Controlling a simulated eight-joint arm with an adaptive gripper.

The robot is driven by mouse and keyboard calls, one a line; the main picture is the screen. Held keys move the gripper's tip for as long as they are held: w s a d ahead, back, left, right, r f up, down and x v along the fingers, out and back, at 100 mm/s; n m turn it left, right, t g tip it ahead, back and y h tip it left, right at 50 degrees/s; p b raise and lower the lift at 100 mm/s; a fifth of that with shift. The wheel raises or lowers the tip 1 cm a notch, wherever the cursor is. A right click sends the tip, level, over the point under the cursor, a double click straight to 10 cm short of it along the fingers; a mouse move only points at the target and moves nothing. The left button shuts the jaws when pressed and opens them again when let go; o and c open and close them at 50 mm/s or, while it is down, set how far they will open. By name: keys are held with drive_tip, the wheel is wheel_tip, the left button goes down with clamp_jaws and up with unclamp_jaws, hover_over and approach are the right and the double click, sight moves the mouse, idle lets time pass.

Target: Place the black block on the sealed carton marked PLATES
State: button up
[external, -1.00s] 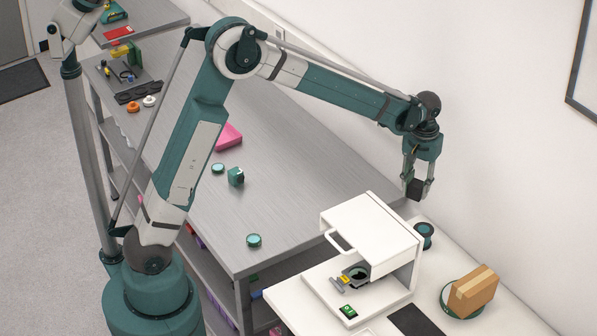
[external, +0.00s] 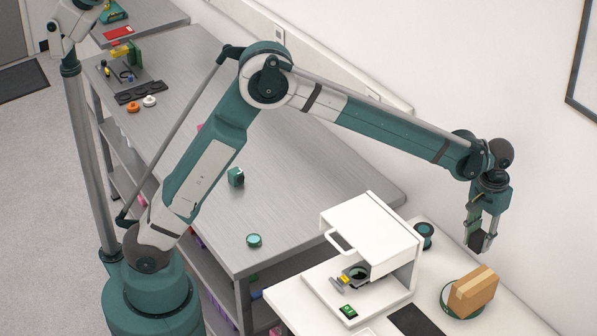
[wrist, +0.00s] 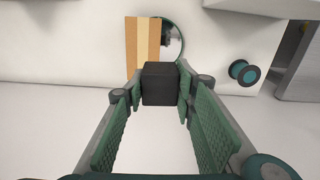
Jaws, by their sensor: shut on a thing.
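The black block (wrist: 160,84) is between the fingers of my gripper (external: 478,242), which is shut on it. The block also shows in the external view (external: 477,241), held in the air above the white table. The brown carton (external: 473,291) with a lighter tape strip sits at the right of the table, on a round green-rimmed disc (external: 447,304). The carton also shows in the wrist view (wrist: 143,40), beyond the block. No lettering on it is legible. My gripper is above the carton's level and apart from it, on its wall side.
A white instrument with a handle (external: 372,230) stands left of the carton. A dark green spool (external: 423,236) sits beside it, near the wall. A black mat (external: 414,320) lies at the front. The white wall is close behind my gripper.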

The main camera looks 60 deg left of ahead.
drive_tip(key=shift+m, duration=0.3)
drive_tip(key=shift+s+d+r, duration=0.1)
drive_tip(key=shift+s+d, duration=0.2)
drive_tip(key=shift+d, duration=0.7)
drive_tip(key=shift+s+d+r, duration=0.1)
drive_tip(key=shift+s+d, duration=0.15)
drive_tip(key=shift+d, duration=0.7)
hover_over(484, 285)
drive_tip(key=shift+d+f, duration=0.1)
drive_tip(key=shift+f, duration=3.1)
drive_tip(key=shift+f+p, duration=0.3)
drive_tip(key=shift+f, duration=1.55)
drive_tip(key=shift+f, duration=0.2)
drive_tip(key=o, duration=1)
